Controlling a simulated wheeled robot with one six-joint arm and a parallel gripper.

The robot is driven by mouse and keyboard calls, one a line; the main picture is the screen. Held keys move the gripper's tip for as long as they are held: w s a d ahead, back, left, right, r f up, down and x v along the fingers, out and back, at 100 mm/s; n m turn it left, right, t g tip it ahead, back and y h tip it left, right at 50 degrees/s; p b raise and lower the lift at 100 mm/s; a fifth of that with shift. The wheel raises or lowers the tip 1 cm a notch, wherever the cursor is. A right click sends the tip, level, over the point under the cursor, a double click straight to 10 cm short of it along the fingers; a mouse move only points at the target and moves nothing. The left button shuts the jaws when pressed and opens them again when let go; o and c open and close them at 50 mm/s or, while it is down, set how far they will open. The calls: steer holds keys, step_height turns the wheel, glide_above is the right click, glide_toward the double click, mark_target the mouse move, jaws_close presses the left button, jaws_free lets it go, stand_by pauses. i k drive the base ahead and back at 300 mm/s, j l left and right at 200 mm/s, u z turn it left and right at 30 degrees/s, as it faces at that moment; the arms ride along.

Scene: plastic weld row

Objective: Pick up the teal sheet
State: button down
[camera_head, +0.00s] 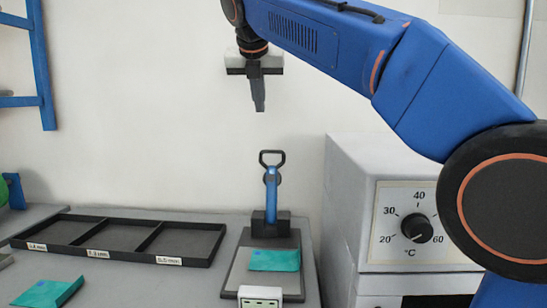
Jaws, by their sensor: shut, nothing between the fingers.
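One teal sheet (275,260) lies on a dark flat plate (237,275) in front of a black clamp block (270,224) with a blue lever. A second teal sheet (48,291) lies on the bench at the lower left, with one edge bent up. My gripper (259,108) hangs pointing down above the clamp handle, well clear of both sheets. Its fingers are together and hold nothing.
A black tray (205,249) with three labelled compartments stands left of the plate. A white unit (366,165) with a temperature dial stands at right. A small white box (259,293) sits at the plate's front edge. A blue frame (43,70) is at far left.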

mark_target(261, 260)
steer(key=k, duration=1)
